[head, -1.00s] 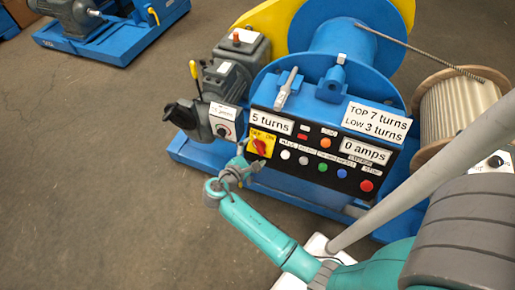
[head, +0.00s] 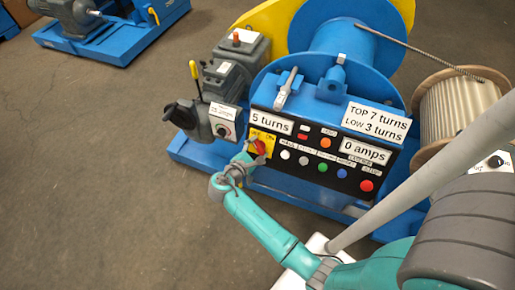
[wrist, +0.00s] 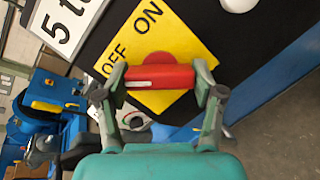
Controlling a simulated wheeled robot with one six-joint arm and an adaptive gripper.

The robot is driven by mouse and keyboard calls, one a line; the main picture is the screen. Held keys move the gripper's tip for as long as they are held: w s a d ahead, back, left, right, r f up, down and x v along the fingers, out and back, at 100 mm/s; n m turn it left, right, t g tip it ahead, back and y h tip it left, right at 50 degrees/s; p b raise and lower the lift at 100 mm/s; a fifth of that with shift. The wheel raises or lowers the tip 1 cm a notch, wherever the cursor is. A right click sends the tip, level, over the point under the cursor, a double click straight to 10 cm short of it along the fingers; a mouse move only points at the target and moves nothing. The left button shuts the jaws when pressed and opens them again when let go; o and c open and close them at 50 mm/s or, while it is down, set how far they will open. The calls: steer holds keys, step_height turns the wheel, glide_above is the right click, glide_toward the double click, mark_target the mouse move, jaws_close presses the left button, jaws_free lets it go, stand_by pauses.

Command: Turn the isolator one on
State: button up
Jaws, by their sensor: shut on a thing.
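The isolator is a red rotary knob (wrist: 160,76) on a yellow plate (wrist: 178,45) marked OFF and ON. In the wrist view its bar lies level across the picture, oblique to the tilted lettering, with a small pale mark near its left end by OFF. My gripper (wrist: 160,82) is shut on the knob's bar, one finger at each end. In the head view the yellow plate (head: 268,138) sits at the left end of the black panel. The red knob (head: 259,147) shows there, and my gripper (head: 248,161) reaches it from the lower left, partly covering the plate.
The black panel (head: 318,181) carries several coloured buttons right of the isolator, plus "5 turns" (head: 272,123) and "0 amps" (head: 364,151) labels. A grey motor unit with a dial (head: 222,130) stands left. The blue base (head: 190,152) runs below.

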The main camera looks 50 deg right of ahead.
steer(key=m+g, duration=0.1)
steer(key=m, duration=0.3)
steer(key=shift+m+y, duration=0.4)
steer(key=m, duration=0.4)
steer(key=shift+m+y, duration=0.4)
steer(key=m+y, duration=0.1)
steer(key=m, duration=0.3)
steer(key=shift+d+r+g, duration=0.1)
steer(key=shift+g, duration=0.2)
steer(key=shift+m+y, duration=0.5)
steer(key=shift+m, duration=1.6)
steer(key=o, duration=1.1)
steer(key=shift+o, duration=0.2)
